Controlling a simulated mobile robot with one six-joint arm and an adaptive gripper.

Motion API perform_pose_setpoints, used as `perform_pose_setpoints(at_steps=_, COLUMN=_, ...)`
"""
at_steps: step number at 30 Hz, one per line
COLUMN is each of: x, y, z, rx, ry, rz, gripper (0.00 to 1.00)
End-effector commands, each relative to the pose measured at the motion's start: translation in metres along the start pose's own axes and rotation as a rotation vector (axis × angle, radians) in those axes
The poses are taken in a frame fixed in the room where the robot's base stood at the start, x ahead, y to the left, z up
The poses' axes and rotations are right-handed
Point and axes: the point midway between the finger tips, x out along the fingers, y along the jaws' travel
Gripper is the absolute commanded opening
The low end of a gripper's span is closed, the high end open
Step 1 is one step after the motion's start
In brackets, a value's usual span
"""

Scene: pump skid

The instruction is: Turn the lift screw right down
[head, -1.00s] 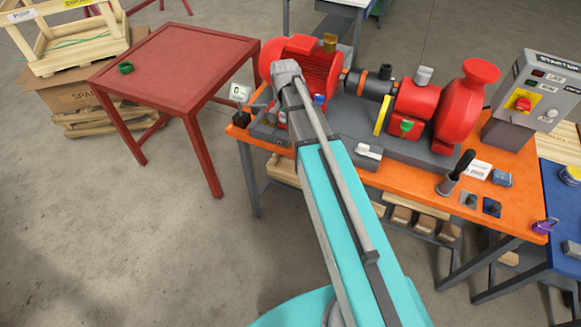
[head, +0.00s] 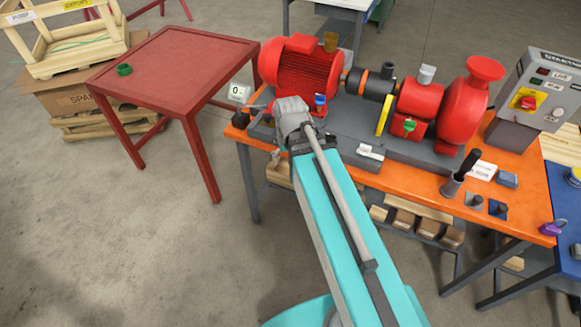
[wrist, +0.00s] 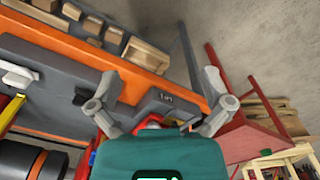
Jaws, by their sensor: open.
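The pump skid's dark grey base (head: 350,130) lies on the orange bench. The red motor (head: 298,70) stands at its left end. I cannot clearly make out the lift screw; my wrist hides part of that end in the head view. A small dark knob-like part (head: 239,120) shows at the bench's left corner. A small label (wrist: 166,98) is on the grey base in the wrist view, too small to read surely. My gripper (wrist: 149,86) is open and empty, fingers spread over the base around this label.
A white readout card (head: 239,93) stands beside the motor. A blue-handled valve (head: 320,100) is close to my wrist. Floor between table and bench is clear.

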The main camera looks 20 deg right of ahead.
Motion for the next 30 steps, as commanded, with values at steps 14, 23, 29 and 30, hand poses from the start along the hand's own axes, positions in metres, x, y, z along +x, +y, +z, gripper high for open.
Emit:
perform_pose_setpoints(at_steps=14, x=0.006, y=-0.001, z=0.022, rx=-0.091, ry=0.000, rz=0.000, gripper=1.00)
perform_pose_setpoints(at_steps=23, x=0.006, y=-0.001, z=0.021, rx=-0.090, ry=0.000, rz=0.000, gripper=1.00)
perform_pose_setpoints(at_steps=29, x=0.006, y=-0.001, z=0.021, rx=-0.089, ry=0.000, rz=0.000, gripper=1.00)
perform_pose_setpoints(at_steps=30, x=0.006, y=-0.001, z=0.021, rx=-0.089, ry=0.000, rz=0.000, gripper=1.00)
